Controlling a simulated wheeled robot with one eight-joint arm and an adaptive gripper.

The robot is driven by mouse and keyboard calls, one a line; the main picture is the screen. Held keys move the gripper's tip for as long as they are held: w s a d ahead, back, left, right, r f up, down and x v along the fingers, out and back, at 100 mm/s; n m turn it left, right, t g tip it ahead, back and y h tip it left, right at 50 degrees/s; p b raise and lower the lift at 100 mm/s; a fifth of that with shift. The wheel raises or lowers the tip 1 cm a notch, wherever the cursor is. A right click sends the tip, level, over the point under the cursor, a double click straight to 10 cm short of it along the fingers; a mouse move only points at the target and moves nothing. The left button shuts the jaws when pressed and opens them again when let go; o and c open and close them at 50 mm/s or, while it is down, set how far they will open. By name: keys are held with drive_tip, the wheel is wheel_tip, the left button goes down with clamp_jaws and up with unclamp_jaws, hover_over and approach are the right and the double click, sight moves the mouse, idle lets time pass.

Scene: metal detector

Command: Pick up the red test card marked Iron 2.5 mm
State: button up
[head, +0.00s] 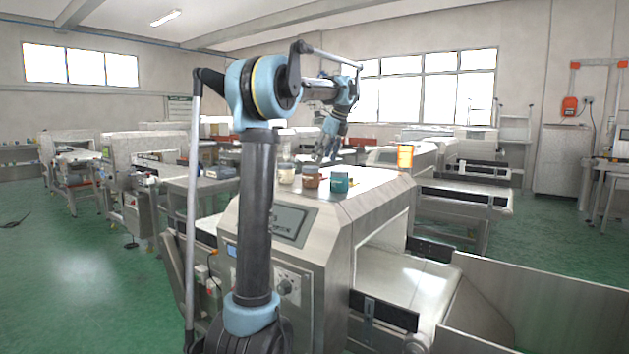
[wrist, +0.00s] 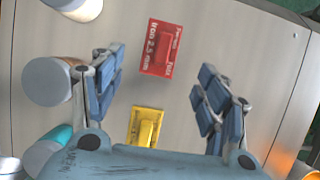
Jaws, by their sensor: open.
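The red test card (wrist: 160,47) marked Iron 2.5 mm lies flat on the metal top of the detector (wrist: 180,15), with a raised red block on it. In the wrist view it sits between and a little beyond my fingertips. My gripper (wrist: 160,68) is open and empty above the top, with a blue finger on each side of the card. In the head view my gripper (head: 329,147) hangs over the detector top, pointing down. I cannot make out the red card in the head view.
A yellow card (wrist: 144,127) lies nearer the palm. Several jars stand to the left, including a brown one (head: 311,177) and a teal one (head: 339,182); one is close to the left finger in the wrist view. An orange lamp (head: 405,157) stands at the right.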

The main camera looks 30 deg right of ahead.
drive_tip(key=shift+x, duration=3.45)
drive_tip(key=shift+w+d, duration=0.1)
drive_tip(key=c, duration=1.1)
